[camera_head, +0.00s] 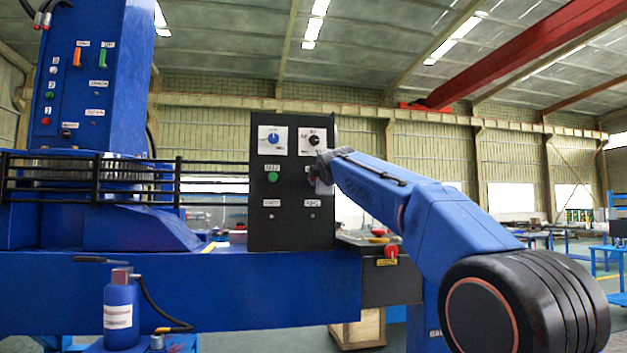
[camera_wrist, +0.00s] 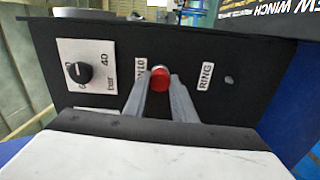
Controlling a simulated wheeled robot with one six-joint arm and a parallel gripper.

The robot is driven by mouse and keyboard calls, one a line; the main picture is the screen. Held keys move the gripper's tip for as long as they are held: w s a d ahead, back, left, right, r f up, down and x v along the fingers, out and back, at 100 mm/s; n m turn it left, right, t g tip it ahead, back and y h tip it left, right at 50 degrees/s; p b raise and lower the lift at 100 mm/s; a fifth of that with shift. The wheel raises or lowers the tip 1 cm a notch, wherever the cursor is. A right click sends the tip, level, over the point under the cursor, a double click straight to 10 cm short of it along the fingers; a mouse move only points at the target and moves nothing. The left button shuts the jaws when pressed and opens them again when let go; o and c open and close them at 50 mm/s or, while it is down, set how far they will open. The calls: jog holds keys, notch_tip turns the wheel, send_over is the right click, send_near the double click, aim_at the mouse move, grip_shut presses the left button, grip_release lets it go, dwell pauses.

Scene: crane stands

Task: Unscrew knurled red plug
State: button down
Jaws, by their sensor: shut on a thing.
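In the wrist view, a small round red plug (camera_wrist: 160,76) sits on a black control panel (camera_wrist: 215,62). Any knurling is too small to make out. The two grey fingers of my gripper (camera_wrist: 161,87) are shut on the plug, one on each side. In the head view, my gripper (camera_head: 322,172) reaches the right edge of the upright black panel (camera_head: 290,233) and hides the plug.
A black dial knob (camera_wrist: 78,74) with a bar scale is beside the plug; a RING label (camera_wrist: 206,76) is on the other side. The panel also has a blue knob (camera_head: 273,138) and a green button (camera_head: 272,177). A red knob (camera_head: 391,251) sits lower right.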

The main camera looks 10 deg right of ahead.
jog(key=shift+n, duration=0.9)
jog(key=c, duration=1.4)
grip_release()
jog(key=shift+c, duration=0.8)
jog(key=shift+m, duration=0.3)
